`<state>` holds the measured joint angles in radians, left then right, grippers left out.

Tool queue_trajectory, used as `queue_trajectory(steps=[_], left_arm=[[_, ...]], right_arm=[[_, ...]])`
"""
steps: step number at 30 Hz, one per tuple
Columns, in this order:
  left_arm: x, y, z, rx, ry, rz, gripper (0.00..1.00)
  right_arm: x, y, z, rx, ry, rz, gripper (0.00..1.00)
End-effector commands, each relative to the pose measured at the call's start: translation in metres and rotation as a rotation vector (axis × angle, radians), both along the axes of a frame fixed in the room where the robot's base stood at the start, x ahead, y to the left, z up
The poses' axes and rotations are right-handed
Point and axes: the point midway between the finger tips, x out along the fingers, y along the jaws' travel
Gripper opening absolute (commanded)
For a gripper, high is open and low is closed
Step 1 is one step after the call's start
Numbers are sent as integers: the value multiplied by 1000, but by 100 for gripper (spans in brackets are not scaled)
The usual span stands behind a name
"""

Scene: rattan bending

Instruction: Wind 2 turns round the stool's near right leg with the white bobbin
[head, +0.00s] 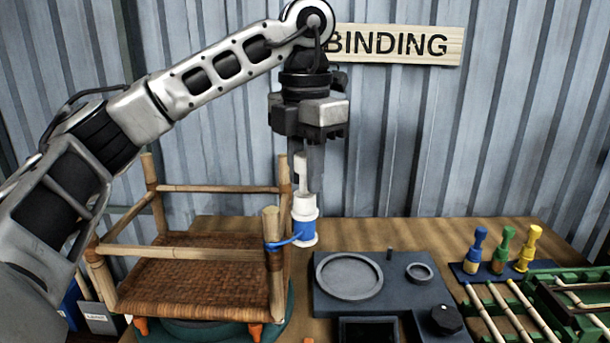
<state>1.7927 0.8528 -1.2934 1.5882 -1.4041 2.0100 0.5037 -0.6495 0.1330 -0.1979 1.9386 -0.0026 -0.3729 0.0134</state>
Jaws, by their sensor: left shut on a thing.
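The stool (185,285) stands upside down with its legs up and its woven seat low, at the left of the table. Its near right leg (271,225) points upward and has a brown band partway down. My left gripper (306,165) points down, shut on the white bobbin (304,207), just right of that leg's top. The bobbin is upright and carries blue strand. A blue strand runs from it to the leg and shows across the leg's front; I cannot tell how many turns it makes. My right gripper is not in view.
The stool rests on a round green base (210,331). A dark tray (385,283) with round recesses lies to its right. Blue, green and yellow pegs stand on a blue rack (470,272). A green frame (575,305) with rods is at far right. A BINDING sign (400,45) hangs behind.

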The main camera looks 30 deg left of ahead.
Motion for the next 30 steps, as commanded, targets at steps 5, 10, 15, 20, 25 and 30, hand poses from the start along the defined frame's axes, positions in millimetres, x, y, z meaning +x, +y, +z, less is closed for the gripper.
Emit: queue_trajectory(steps=[5,10,15,20,25,30], left_arm=[[0,0,20,0,-4,1,0],[0,0,38,0,-4,2,0],[0,0,54,0,-3,1,0],[0,0,71,0,-4,2,0],[0,0,87,1,-3,1,0],[0,0,98,0,-2,2,0]], right_arm=[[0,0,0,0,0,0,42],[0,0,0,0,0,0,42],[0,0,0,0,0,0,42],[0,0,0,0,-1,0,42],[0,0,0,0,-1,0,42],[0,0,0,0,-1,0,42]])
